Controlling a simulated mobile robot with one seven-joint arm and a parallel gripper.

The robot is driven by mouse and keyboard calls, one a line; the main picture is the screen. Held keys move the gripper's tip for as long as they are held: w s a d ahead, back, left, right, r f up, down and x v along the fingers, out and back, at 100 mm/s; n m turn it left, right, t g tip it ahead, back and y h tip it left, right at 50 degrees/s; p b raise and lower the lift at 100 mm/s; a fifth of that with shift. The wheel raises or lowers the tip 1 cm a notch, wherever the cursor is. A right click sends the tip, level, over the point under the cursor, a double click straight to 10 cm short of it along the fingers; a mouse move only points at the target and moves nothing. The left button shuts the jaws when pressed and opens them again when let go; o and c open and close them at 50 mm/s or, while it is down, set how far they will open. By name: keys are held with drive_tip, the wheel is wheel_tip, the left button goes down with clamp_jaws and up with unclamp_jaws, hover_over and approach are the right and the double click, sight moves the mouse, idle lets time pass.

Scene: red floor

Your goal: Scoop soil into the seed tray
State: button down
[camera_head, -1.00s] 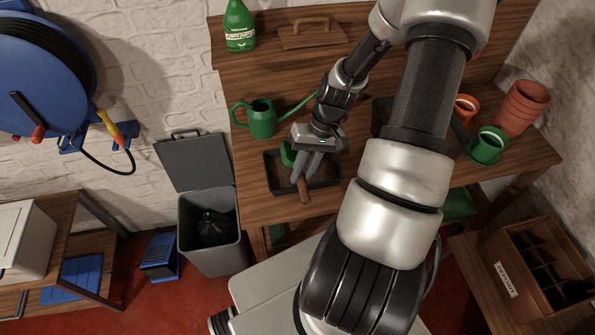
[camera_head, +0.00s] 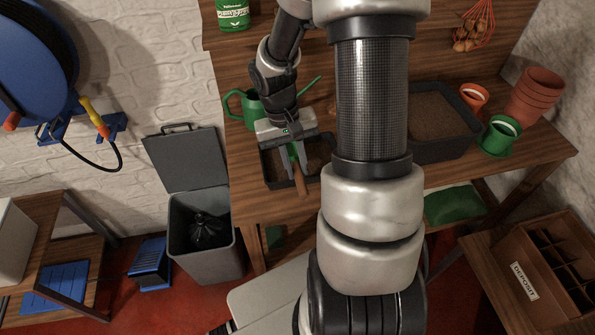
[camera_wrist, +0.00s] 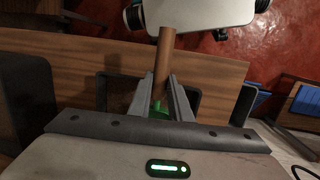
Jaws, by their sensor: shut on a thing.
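A trowel with a brown wooden handle (camera_head: 300,182) and a green metal part (camera_head: 293,152) is at a small black tray (camera_head: 267,172) on the bench. My gripper (camera_head: 294,165) points down over this tray and is shut on the trowel. In the wrist view the handle (camera_wrist: 165,58) stands between my two fingers (camera_wrist: 162,92), with a bit of green at its base. The tray's contents are mostly hidden by my gripper. A larger black tray (camera_head: 468,150) with brown soil (camera_head: 437,112) lies to the right, partly behind my arm.
A green watering can (camera_head: 252,106) stands just behind the small tray. Terracotta pots (camera_head: 535,95) and a green pot (camera_head: 499,134) are at the bench's right. An open grey bin (camera_head: 205,250) stands left of the bench, and a wooden deposit box (camera_head: 527,280) at lower right.

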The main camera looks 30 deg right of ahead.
drive_tip(key=shift+w+a+f+b, duration=0.1)
drive_tip(key=shift+f+b, duration=0.2)
drive_tip(key=shift+b, duration=0.1)
drive_tip(key=shift+h, duration=0.3)
drive_tip(key=p+v, duration=0.3)
drive_tip(key=s+d+p+v, duration=0.1)
drive_tip(key=v, duration=0.1)
drive_tip(key=shift+r, duration=0.35)
